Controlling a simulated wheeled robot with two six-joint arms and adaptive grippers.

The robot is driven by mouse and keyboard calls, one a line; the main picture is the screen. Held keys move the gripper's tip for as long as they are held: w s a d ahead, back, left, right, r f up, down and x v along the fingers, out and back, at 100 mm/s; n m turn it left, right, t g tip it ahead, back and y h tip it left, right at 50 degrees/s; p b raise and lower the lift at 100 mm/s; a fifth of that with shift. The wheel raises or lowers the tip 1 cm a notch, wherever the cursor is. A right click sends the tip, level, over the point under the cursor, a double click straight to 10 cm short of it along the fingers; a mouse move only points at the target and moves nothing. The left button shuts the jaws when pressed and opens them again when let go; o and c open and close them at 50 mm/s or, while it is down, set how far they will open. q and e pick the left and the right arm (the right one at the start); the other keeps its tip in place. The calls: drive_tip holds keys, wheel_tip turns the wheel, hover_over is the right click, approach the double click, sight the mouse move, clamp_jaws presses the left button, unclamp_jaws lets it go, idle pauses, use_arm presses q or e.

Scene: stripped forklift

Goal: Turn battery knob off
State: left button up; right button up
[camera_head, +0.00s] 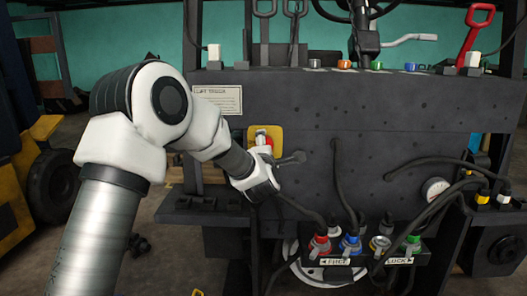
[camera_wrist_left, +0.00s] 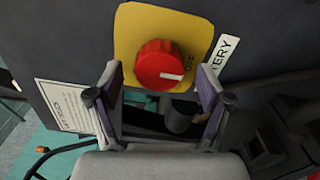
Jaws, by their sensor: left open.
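The red battery knob (camera_wrist_left: 158,64) sits on a yellow plate (camera_wrist_left: 128,36) in the left wrist view. Its white mark points to the right of that picture, toward small dark lettering I cannot read fully. A white label ending in "TERY" (camera_wrist_left: 219,57) is beside the plate. My left gripper (camera_wrist_left: 158,80) is open, with one finger on each side of the knob in the picture and gaps visible; I cannot tell the depth between them. In the head view the yellow plate (camera_head: 277,136) is on the dark panel, partly behind my left gripper. My right gripper is not in view.
Below the plate, a box has coloured connectors and hoses (camera_head: 350,245). A pressure gauge (camera_head: 435,189) is at the right. A red handle (camera_head: 474,32) and levers rise above the panel. A printed notice (camera_head: 220,99) is left of the plate.

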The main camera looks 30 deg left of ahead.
use_arm(q)
drive_tip(key=v, duration=1.2)
drive_tip(key=shift+a+f, duration=0.1)
drive_tip(key=s+d+f+m+g+h+p, duration=0.1)
drive_tip(key=s+f+m+g+h+p, duration=0.15)
drive_tip(key=f, duration=0.75)
drive_tip(key=s+d+f+m+g+h+p, duration=0.15)
drive_tip(key=s+f, duration=0.25)
drive_tip(key=f, duration=0.7)
drive_tip(key=s+d+f+m+g+h+p, duration=0.1)
drive_tip(key=s+d+f+m+g+p, duration=0.2)
drive_tip(key=f, duration=0.7)
drive_tip(key=s+d+f+m+g+h, duration=0.1)
drive_tip(key=s+d+f+m+g, duration=0.1)
drive_tip(key=s+m, duration=0.4)
drive_tip(key=s+d+f+m+g+h, duration=0.2)
drive_tip(key=s+f+m, duration=0.3)
drive_tip(key=s, duration=0.6)
drive_tip(key=s+d+f+m+g+h+p, duration=0.1)
drive_tip(key=s+d+f+m+g, duration=0.2)
drive_tip(key=s+m, duration=0.4)
drive_tip(key=shift+s+f+m+g+h, duration=0.4)
drive_tip(key=shift+s+f+g, duration=0.15)
drive_tip(key=shift+s, duration=0.2)
